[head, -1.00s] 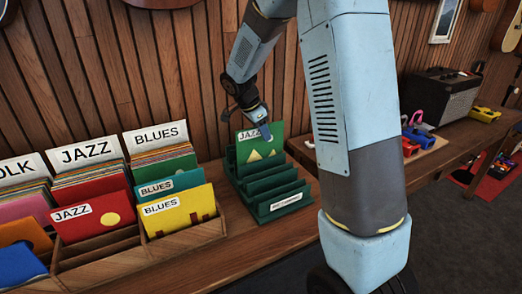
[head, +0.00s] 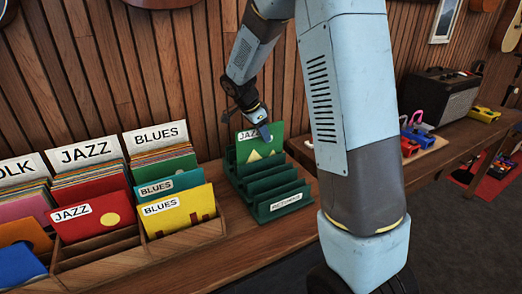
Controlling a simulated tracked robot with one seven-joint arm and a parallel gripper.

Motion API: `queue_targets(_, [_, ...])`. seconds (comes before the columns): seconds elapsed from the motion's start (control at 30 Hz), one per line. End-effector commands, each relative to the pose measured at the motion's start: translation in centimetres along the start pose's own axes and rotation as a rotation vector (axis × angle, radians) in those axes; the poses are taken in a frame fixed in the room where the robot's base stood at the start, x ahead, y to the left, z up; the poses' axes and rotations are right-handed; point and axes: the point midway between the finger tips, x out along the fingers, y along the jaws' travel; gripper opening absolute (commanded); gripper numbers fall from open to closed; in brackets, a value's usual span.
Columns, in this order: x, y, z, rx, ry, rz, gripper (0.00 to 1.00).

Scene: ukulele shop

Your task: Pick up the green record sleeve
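The green record sleeve (head: 256,150) stands upright in the rear slot of the dark green rack (head: 270,187). It has a white label that seems to read JAZZ, partly covered, and yellow triangle shapes. My gripper (head: 264,134) is at the upper right of the sleeve, with a fingertip overlapping the sleeve's top area in the head view. It is small and seen from one side, so I cannot tell whether it touches the sleeve or whether its fingers are apart.
A wooden record bin (head: 110,256) with JAZZ and BLUES dividers and several sleeves stands left of the rack. A plank wall (head: 180,70) rises close behind. An amplifier (head: 440,98) and colourful clamps (head: 415,137) are on the bench at right.

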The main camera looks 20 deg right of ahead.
Motion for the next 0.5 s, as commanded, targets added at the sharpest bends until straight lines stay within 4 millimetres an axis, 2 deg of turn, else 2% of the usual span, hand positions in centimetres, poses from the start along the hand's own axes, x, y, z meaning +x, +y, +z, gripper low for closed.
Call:
queue_targets(0.03, [0.0, 0.0, 0.01, 0.0, 0.0, 0.0, 0.28])
queue_targets(0.33, [-0.01, -0.01, 0.02, 0.0, 0.0, 0.0, 0.0])
queue_targets(0.5, [-0.02, -0.02, 0.01, 0.0, 0.0, 0.0, 0.0])
